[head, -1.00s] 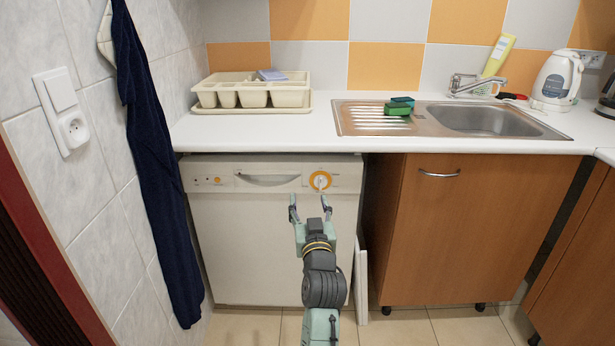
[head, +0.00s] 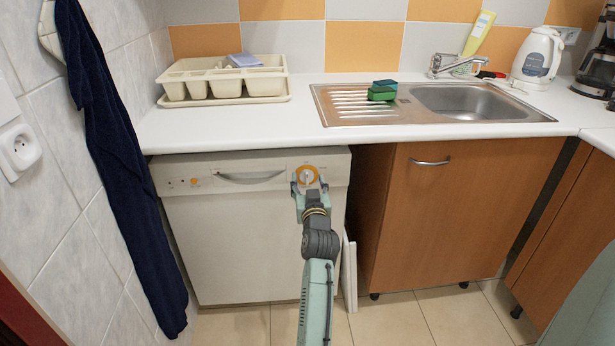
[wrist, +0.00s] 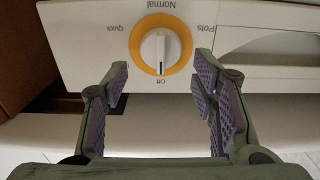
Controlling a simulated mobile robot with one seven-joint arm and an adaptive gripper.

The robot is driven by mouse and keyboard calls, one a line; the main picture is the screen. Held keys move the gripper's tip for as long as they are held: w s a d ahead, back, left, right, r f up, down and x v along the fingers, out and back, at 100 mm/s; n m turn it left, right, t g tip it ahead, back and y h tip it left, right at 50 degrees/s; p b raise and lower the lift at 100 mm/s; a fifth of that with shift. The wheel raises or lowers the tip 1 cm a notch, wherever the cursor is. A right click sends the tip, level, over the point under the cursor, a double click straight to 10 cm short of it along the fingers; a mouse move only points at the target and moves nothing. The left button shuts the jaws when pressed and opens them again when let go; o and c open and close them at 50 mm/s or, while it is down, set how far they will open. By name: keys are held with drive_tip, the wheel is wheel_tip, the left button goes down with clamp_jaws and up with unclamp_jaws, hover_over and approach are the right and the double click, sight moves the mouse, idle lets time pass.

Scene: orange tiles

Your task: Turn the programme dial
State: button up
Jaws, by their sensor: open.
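The programme dial (wrist: 161,52) is a white knob with a raised grip, set in an orange ring on the front panel of a white dishwasher (head: 250,240). The wrist view shows the labels Normal, Pots, Off and Quick around it; a dark mark on the grip lies on the Off side. My gripper (wrist: 160,85) is open and empty. Its two fingers stand left and right of the dial, apart from it in the wrist view. In the head view the dial (head: 307,176) shows between the fingertips of my gripper (head: 309,178). Whether the tips touch the panel cannot be told.
The dishwasher's handle recess (head: 250,178) lies left of the dial. A white worktop (head: 225,128) overhangs the panel, carrying a cutlery tray (head: 275,85) and sink (head: 470,100). A dark blue towel (head: 115,170) hangs at left. A wooden cabinet (head: 460,220) stands at right.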

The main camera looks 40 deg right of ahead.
sight(307, 178)
drive_tip(key=shift+x, duration=1.05)
drive_tip(key=c, duration=1.1)
